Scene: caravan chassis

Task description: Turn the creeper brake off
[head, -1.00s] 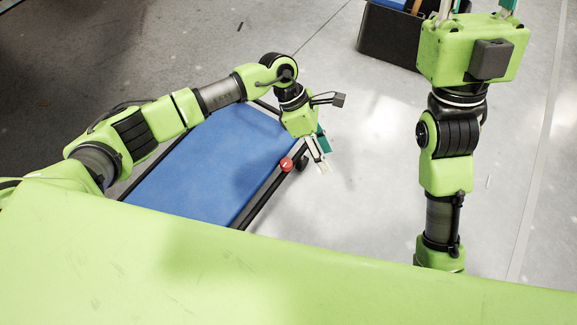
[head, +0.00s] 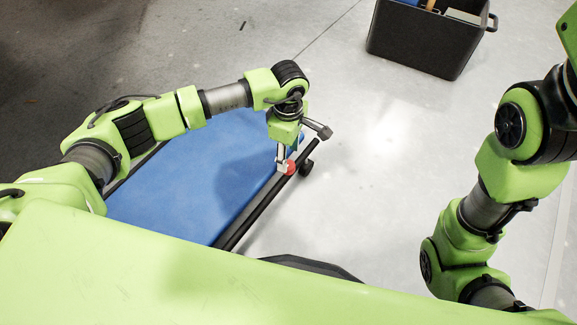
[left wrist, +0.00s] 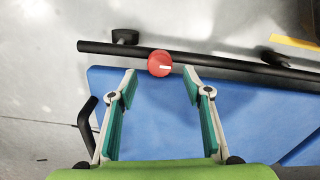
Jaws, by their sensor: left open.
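The creeper (head: 185,180) is a blue padded board with a black tube frame, below my left arm in the head view. It also shows in the left wrist view (left wrist: 250,110). The brake is a red round knob (left wrist: 160,64) with a white mark, on the black frame rail; the knob shows in the head view too (head: 291,168). My left gripper (head: 284,168) is open at the knob. In the left wrist view its fingertips (left wrist: 160,71) lie on either side of the knob, with visible gaps. My right gripper is out of view; only my right arm shows.
A black bin (head: 425,38) with items in it stands on the floor at the back right. Creeper casters (head: 306,168) stick out beside the rail. The grey floor right of the creeper is clear.

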